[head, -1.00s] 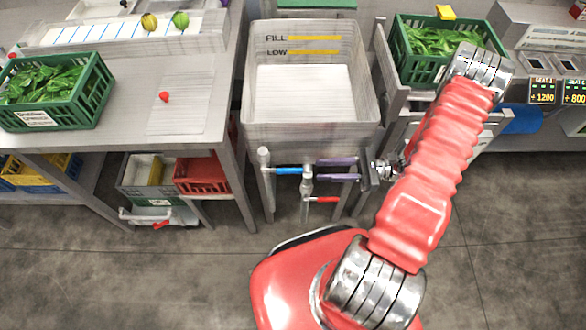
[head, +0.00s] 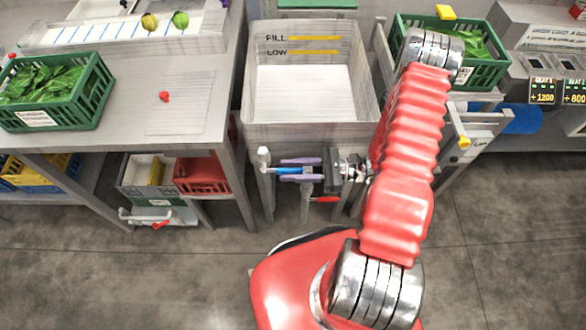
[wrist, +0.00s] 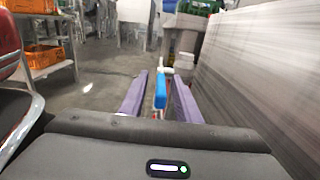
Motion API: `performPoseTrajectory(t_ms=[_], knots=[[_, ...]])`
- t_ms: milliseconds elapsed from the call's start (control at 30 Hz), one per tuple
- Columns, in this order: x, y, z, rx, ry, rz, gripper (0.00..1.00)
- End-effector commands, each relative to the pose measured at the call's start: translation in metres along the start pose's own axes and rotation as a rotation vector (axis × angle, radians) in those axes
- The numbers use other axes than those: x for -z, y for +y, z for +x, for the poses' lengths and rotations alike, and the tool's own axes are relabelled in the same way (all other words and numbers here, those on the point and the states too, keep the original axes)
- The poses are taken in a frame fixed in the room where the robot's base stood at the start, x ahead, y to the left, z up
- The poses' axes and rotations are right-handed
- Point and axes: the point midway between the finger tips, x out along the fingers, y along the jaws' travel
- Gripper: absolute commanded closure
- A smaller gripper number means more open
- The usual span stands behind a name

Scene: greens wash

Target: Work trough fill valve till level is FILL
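The grey trough (head: 256,95) has yellow FILL and LOW lines on its inner back wall. Its pale floor shows, and I see no clear water line at either mark. A blue valve lever (head: 289,170) is on the pipework below the trough's front wall; it also shows in the wrist view (wrist: 160,91). My gripper (head: 283,169) has its two purple fingers apart, one on each side of the blue lever. In the wrist view my gripper (wrist: 160,95) shows gaps between the lever and both fingers.
A red lever (head: 325,199) sits lower on the pipework. A bench with a green crate of leaves (head: 95,95) is on the left. Another green crate (head: 485,75) stands right of the trough, behind my arm. The floor in front is clear.

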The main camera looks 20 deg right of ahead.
Motion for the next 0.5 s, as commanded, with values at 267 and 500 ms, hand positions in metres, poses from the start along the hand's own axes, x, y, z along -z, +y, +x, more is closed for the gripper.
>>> performPoseTrajectory(t_ms=[267, 500], knots=[[-0.0001, -0.0001, -0.0003, 0.000, 0.000, 0.000, 0.78], [0.0000, 0.0000, -0.0004, 0.000, 0.000, 0.000, 0.95]])
